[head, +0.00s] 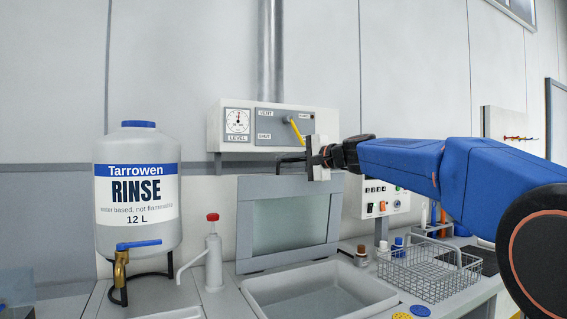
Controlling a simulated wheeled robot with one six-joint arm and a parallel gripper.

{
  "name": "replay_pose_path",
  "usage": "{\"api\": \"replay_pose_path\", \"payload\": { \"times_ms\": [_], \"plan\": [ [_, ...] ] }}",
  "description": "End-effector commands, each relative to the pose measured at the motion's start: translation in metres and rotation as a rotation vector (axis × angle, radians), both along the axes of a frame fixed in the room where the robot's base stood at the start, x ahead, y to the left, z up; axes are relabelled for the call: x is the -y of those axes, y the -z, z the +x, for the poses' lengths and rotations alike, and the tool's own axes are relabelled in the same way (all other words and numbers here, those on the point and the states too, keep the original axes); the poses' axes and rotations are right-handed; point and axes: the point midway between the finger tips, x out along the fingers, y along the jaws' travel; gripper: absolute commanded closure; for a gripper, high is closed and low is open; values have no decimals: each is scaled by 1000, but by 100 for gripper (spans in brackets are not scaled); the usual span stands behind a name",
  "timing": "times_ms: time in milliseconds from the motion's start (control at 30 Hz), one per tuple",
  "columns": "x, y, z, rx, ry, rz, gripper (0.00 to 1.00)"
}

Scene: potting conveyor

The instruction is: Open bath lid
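The bath lid (289,224), a grey frame around a greenish window, stands raised and nearly upright behind the bath (263,303). The bath's top is uncovered and its grey-green inside shows. My gripper (300,162) is at the upper right of the lid, close to its top edge and below the control box. A thin dark bar shows at the fingers; I cannot tell whether it is a handle or part of a finger. The gripper is seen from the side, so its opening and any contact with the lid are unclear.
A control box (213,130) with a gauge and yellow lever (297,131) is on the wall just above my gripper. A rinse tank (137,226) and pump bottle (213,262) stand left. A wire basket (430,270), small bottles and a switch panel (384,196) are right.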

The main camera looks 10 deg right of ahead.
Motion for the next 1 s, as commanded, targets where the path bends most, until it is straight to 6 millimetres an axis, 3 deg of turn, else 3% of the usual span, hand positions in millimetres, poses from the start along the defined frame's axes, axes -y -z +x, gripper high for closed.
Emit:
{"api": "replay_pose_path", "payload": {
  "times_ms": [100,300,633,667,700,1000],
  "plan": [
    [7,-1,-19,3,2,1,100],
    [12,0,-37,4,2,1,100],
    [13,-3,-40,10,2,3,100],
    [13,-3,-40,10,2,3,86],
    [13,-3,-40,10,2,3,83],
    [13,-1,-39,7,2,1,83]
  ]
}}
